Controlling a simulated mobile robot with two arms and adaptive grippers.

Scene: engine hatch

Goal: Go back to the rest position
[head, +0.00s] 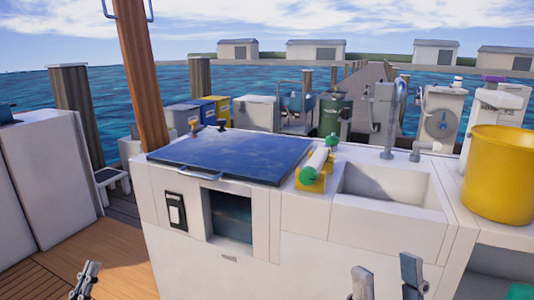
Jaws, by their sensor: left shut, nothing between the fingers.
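My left gripper (90,268) shows at the bottom left edge of the head view, over the wooden deck. It is shut and empty. My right gripper (386,272) shows at the bottom right, in front of the white console's face. Its two fingers stand apart with nothing visible between them. Both grippers are apart from the console (300,225). The dark blue hatch lid (235,153) lies flat on the console top, with a metal handle (200,175) at its front edge.
A green-and-white cylinder (316,160) rests on a yellow holder right of the lid. A sink (390,187) with a tap follows, then a yellow bucket (497,172). A wooden post (137,75) rises behind the console's left side. The deck (110,255) at left is clear.

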